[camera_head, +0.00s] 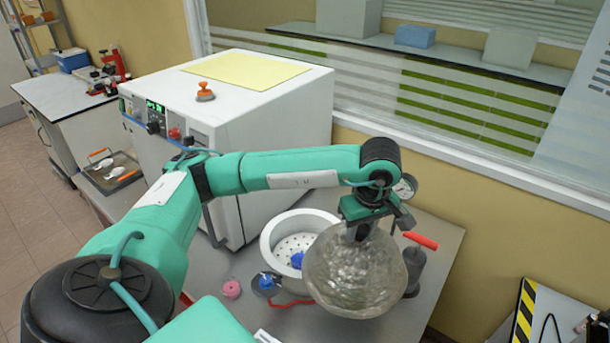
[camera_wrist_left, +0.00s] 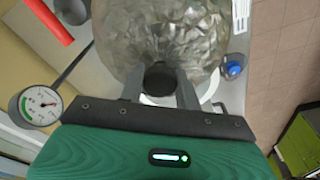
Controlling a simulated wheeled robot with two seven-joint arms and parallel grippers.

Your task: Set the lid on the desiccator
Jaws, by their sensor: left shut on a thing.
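The desiccator (camera_head: 275,238) is a white round bowl with a perforated plate inside, on the grey table. The lid (camera_head: 352,278) is a clear glass dome, held above the table in front and to the right of the bowl, hiding part of its right side. My left gripper (camera_head: 360,230) is shut on the lid's knob from above. In the left wrist view the dark knob (camera_wrist_left: 160,78) sits between the two fingers, with the glass dome (camera_wrist_left: 165,25) beyond. The lid's lower rim looks apart from the bowl. My right gripper is not in view.
A white oven (camera_head: 240,130) stands behind and left of the bowl. A pressure gauge (camera_head: 405,187) and a red-handled pump (camera_head: 415,262) stand right of it. A pink item (camera_head: 231,289) and a blue-topped item (camera_head: 266,283) lie at the front left.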

